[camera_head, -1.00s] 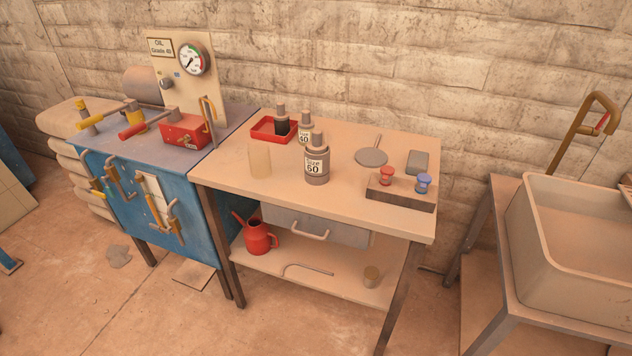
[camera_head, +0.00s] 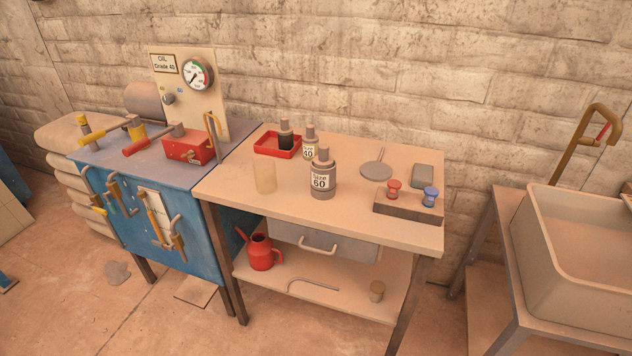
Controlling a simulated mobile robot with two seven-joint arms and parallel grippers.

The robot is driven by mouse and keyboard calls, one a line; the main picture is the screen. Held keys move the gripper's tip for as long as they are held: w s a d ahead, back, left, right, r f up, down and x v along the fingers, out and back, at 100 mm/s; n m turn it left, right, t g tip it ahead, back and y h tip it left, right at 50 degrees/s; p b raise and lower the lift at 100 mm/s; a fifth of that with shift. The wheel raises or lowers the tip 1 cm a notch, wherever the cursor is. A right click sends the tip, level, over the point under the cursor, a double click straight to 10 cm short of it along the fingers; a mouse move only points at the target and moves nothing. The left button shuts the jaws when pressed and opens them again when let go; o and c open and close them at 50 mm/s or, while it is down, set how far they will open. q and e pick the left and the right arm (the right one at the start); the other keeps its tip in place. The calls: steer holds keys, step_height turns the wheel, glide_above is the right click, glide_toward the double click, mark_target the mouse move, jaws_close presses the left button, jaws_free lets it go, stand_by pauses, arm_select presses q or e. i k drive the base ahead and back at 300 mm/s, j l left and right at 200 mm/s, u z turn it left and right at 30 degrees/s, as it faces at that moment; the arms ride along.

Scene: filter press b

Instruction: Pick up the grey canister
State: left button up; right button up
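A grey canister (camera_head: 323,181) with a narrower neck and a label reading 60 stands upright near the middle of the wooden table (camera_head: 300,207). A smaller grey bottle (camera_head: 310,144) with a label reading 40 stands just behind it and is partly hidden by it. A dark bottle (camera_head: 285,137) with a grey cap stands in a red tray (camera_head: 277,151) at the table's back left. Neither of my grippers shows in the head view.
A clear beaker (camera_head: 264,178) stands left of the canister. A round grey plate (camera_head: 376,170) and a block with red and blue knobs (camera_head: 408,206) lie to its right. A blue press bench (camera_head: 150,215) adjoins the left, and a sink (camera_head: 575,270) stands right.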

mark_target(323, 183)
steer(key=i+j, duration=0.15)
steer(key=j, duration=0.2)
steer(key=i+j, duration=0.15)
steer(key=j, duration=0.25)
steer(key=i+j, duration=0.15)
steer(key=j, duration=0.2)
steer(key=i+j, duration=0.15)
steer(key=j, duration=0.2)
steer(key=z, duration=1.15)
